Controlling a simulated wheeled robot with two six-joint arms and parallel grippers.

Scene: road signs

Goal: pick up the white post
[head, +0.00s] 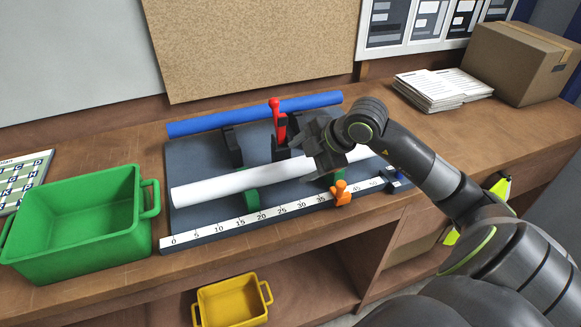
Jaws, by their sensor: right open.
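The white post (222,186) lies lengthwise on a dark grey jig board (196,222) on the wooden bench. It rests across green supports (251,200). A white ruler strip (232,223) runs along the board's front edge. My right gripper (318,155) is over the post, right of its middle, and hides part of it. Its jaws are open, and I cannot tell whether they touch the post. My left gripper is not in view.
A blue bar (250,112) lies behind the post, with a red handle (278,122) between. An orange knob (342,193) is at the front. A green bin (75,225) stands left, a yellow bin (232,302) below. Papers (441,88) and a cardboard box (519,62) are at right.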

